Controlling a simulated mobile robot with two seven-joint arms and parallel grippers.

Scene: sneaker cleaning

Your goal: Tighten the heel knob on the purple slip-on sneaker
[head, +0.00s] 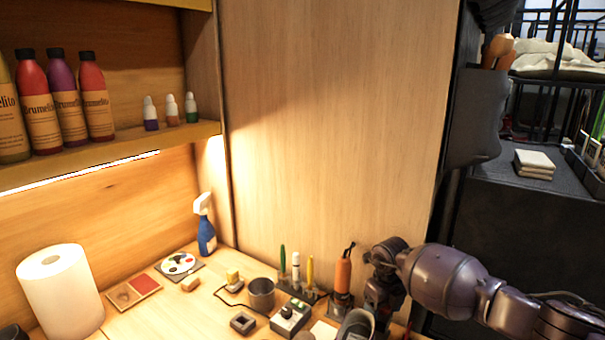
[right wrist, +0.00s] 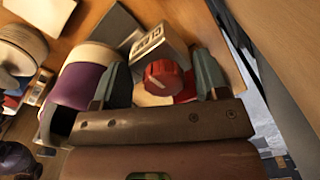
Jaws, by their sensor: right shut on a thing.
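In the right wrist view, a round red knob (right wrist: 165,76) with a pale mark on its face sits between the two grey-green fingers of my right gripper (right wrist: 160,72). The gripper is shut on this knob. A purple and off-white shape (right wrist: 88,84), which looks like the purple slip-on sneaker, lies just left of the left finger, and part of it is covered by the gripper. In the head view, a grey shoe opening (head: 356,326) shows at the bottom edge beside my right gripper (head: 384,298); the fingertips and knob are hidden there. My left gripper is not in view.
A paper roll (head: 60,290) and spray bottle (head: 205,225) stand farther left. A wood panel rises behind.

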